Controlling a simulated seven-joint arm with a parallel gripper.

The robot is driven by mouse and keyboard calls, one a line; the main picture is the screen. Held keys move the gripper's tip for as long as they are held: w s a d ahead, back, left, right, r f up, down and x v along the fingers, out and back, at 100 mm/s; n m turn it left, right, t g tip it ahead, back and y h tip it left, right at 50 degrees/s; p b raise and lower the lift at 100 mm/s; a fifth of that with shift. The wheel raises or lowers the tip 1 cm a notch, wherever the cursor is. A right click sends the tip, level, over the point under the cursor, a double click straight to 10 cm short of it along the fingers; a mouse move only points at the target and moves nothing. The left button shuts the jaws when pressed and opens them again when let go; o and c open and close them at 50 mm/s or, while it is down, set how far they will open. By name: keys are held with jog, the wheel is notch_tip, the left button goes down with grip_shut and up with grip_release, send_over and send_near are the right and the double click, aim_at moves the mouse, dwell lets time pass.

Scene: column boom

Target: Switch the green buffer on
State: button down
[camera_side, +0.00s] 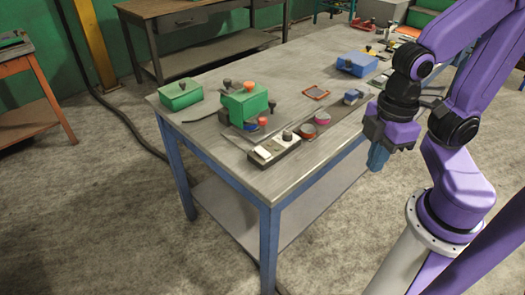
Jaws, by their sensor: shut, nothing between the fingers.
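A green block-shaped machine (244,104), which looks like the buffer, stands on the near left part of the table. Orange and dark knobs show on it, and a dark part sits at its left foot. I cannot tell which knob is its switch or how it is set. A lower green box (180,97) with a dark knob on top stands to its left, apart from it. My gripper (377,160) points down at the table's right edge, well to the right of the green machine. Its blue fingers are together and hold nothing.
The grey table (230,170) also bears a dark strip with a pale plate (277,149), small round discs, an orange-rimmed square (316,92) and a blue box (357,64). Clutter fills its far right end. An orange bench (35,90) stands at left.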

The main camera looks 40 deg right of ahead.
dwell(0.8)
jog(key=w+a+f+t+y, duration=0.1)
jog(key=w+a+f+y, duration=0.2)
jog(key=w+a, duration=0.35)
jog(key=m+t+h, duration=0.1)
jog(key=t+h, duration=0.1)
jog(key=t, duration=0.7)
send_over(264, 153)
jog(key=s, duration=0.2)
jog(key=shift+w+f, duration=0.25)
jog(key=shift+f, duration=1)
jog(key=shift+w+f, duration=0.2)
jog(key=shift+f, duration=1.25)
jog(key=shift+w+f, duration=0.15)
jog(key=shift+f, duration=1.3)
jog(key=shift+w+f, duration=0.2)
jog(key=shift+f, duration=1.25)
jog(key=shift+f, duration=0.2)
jog(key=shift+w+f, duration=0.1)
jog(key=shift+f, duration=0.1)
